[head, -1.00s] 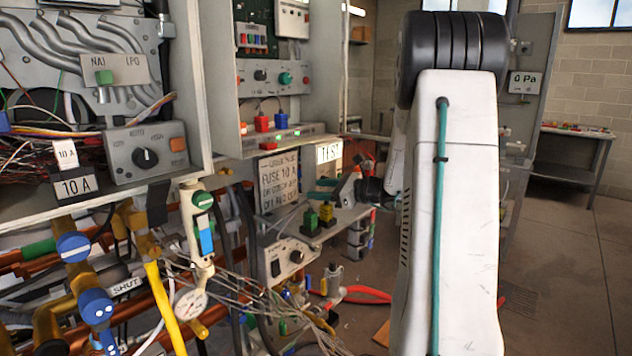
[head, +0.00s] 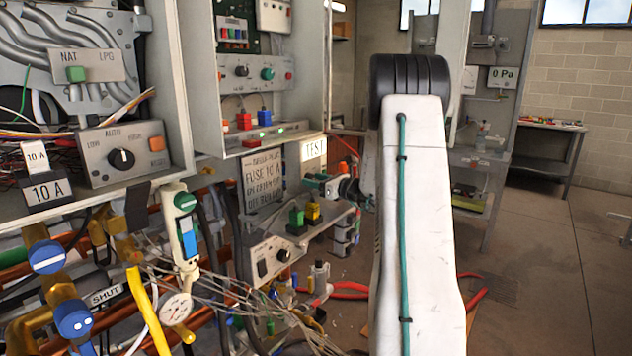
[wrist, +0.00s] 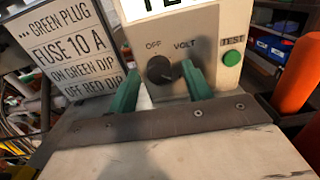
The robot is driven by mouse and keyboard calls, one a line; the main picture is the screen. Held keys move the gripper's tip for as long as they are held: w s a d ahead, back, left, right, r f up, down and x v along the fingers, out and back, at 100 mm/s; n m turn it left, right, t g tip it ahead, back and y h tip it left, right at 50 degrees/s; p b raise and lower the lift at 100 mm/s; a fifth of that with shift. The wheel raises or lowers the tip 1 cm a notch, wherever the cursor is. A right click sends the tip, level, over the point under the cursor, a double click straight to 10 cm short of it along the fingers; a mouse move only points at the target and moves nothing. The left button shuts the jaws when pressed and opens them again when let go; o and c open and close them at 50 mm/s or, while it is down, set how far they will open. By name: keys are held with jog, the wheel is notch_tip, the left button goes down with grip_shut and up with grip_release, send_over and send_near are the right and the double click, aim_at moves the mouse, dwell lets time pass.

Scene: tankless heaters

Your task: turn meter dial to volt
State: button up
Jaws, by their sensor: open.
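In the head view the meter's lit TEST display (head: 313,149) shows above my gripper (head: 318,183); the dial is not visible there.
A placard (wrist: 68,52) about a green plug and 10 A fuse stands just left of the meter. An orange cylinder (wrist: 296,76) is close on the right. Green and yellow plugs (head: 312,212) sit on a shelf unit below my gripper. Open floor lies right.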

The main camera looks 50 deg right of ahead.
jog(key=c, duration=1)
jog(key=shift+n, duration=0.4)
jog(key=n, duration=1.1)
jog(key=o, duration=1)
